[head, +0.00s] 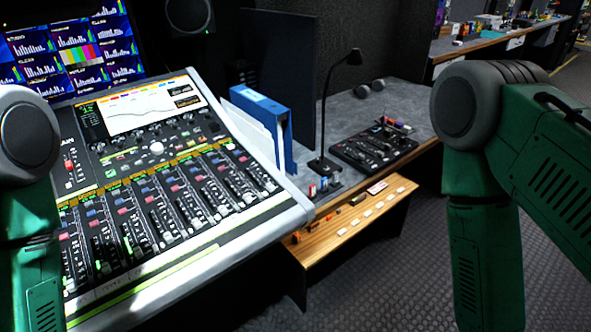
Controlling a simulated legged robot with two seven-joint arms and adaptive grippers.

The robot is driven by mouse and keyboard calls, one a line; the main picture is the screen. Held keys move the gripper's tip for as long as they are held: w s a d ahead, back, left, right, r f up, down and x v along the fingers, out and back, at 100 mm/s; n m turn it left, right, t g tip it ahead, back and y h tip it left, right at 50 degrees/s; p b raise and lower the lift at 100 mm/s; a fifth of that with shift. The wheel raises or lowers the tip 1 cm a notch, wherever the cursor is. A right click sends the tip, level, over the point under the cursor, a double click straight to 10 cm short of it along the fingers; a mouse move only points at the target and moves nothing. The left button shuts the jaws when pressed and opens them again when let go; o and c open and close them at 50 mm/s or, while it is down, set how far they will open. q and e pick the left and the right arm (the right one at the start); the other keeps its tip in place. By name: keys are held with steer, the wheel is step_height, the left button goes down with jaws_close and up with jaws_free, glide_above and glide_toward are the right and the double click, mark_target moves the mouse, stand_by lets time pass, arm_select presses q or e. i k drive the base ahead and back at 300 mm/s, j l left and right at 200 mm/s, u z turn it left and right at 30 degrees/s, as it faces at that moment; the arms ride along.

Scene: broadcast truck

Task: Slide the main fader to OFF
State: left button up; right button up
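The mixing console (271,222) stands at the left, its sloped panel full of faders and knobs. A section lettered "MAIN" sits at its left side, partly behind my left arm. A red-capped slider (69,165) shows just under that lettering; I cannot tell its exact position or read an OFF mark. Several channel faders fill the lower panel. Both my green arms are in view, the left at the left edge and the right at the right side. Neither gripper shows in the head view.
A monitor wall (75,50) rises behind the console. Blue binders (262,112), a black desk lamp (322,120) and a small black control panel (373,147) stand on the grey desk to the right. A wooden ledge (352,222) juts below. Dark floor lies open in front.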

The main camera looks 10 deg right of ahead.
mark_target(69, 165)
steer(key=u, duration=1.1)
